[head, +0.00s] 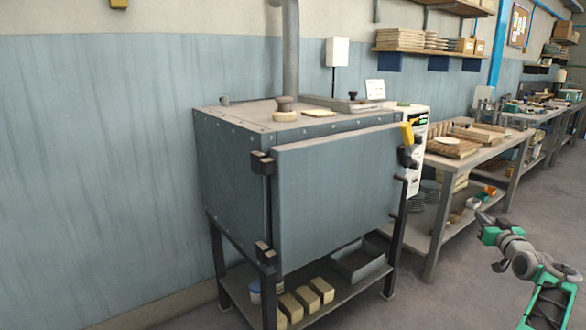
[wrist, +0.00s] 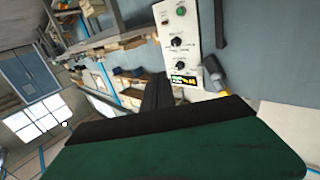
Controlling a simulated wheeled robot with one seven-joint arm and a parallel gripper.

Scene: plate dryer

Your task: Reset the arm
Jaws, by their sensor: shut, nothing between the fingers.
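The plate dryer (head: 235,165) is a blue-grey metal cabinet on a dark stand, left of my arm in the head view. Its front door (head: 335,195) has black hinges at the left and a yellow-and-black handle (head: 408,138) at the right. The door lies across the front; I cannot tell whether a small gap remains. My arm is bent at the lower right of the head view, apart from the dryer. In the wrist view my gripper (wrist: 157,88) shows as dark fingers close together, shut and empty, beyond the green-and-black wrist housing.
A control panel (wrist: 180,45) with knobs and a lit display shows in the wrist view. A workbench (head: 470,155) with wooden pieces stands right of the dryer. Blocks (head: 306,298) and a grey tray (head: 358,262) sit on the dryer's lower shelf. Open floor lies in front.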

